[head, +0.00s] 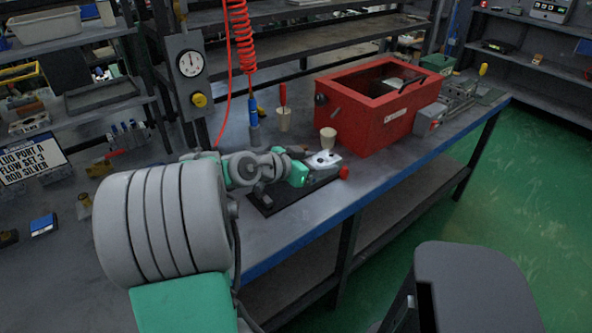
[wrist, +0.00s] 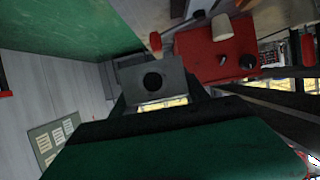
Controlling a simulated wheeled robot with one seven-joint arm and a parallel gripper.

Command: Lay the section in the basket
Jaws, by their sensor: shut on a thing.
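My gripper (head: 312,168) is over the bench, in front of the red tank. It is shut on a grey metal section, a block (head: 325,158) with a dark round hole. In the wrist view the block (wrist: 170,68) is in front of the dark green gripper body (wrist: 190,145), its round hole facing the camera. The red open-topped tank (head: 378,132) stands at the back right of my gripper. Something pale shows inside it; whether that is the basket I cannot tell. The held block is outside the tank.
A cream cup (head: 328,134) stands between my gripper and the tank. Another cup (head: 284,122) holds a red-handled tool. A dark mat (head: 285,200) lies below my arm. A red coiled hose (head: 243,40) hangs behind.

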